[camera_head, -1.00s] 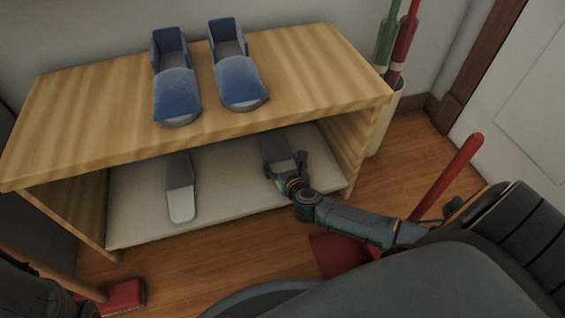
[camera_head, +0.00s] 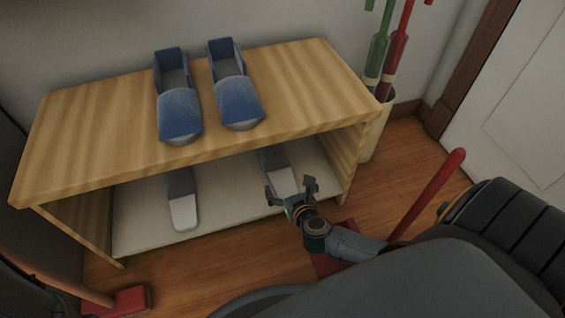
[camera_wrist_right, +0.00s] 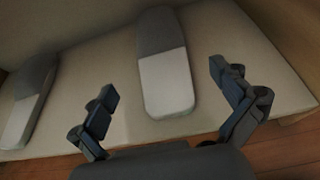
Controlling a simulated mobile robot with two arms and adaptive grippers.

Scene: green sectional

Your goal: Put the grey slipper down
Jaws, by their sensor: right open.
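One grey slipper (camera_head: 278,172) with a pale front half lies on the lower shelf, toward the right. It also shows in the right wrist view (camera_wrist_right: 165,72), flat on the shelf. A second grey slipper (camera_head: 182,200) lies to its left on the same shelf and shows at the left of the wrist view (camera_wrist_right: 28,100). My right gripper (camera_head: 291,187) is open and empty just in front of the right slipper. In the wrist view its fingers (camera_wrist_right: 168,96) stand apart, with the slipper beyond them and not touched. My left gripper is not in view.
The wooden shelf unit (camera_head: 90,125) holds two blue slippers (camera_head: 180,112) on top. Its upper board overhangs the lower shelf (camera_head: 140,235). A pot (camera_head: 374,130) with umbrellas stands at the right. A red broom head (camera_head: 118,301) is on the floor at lower left.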

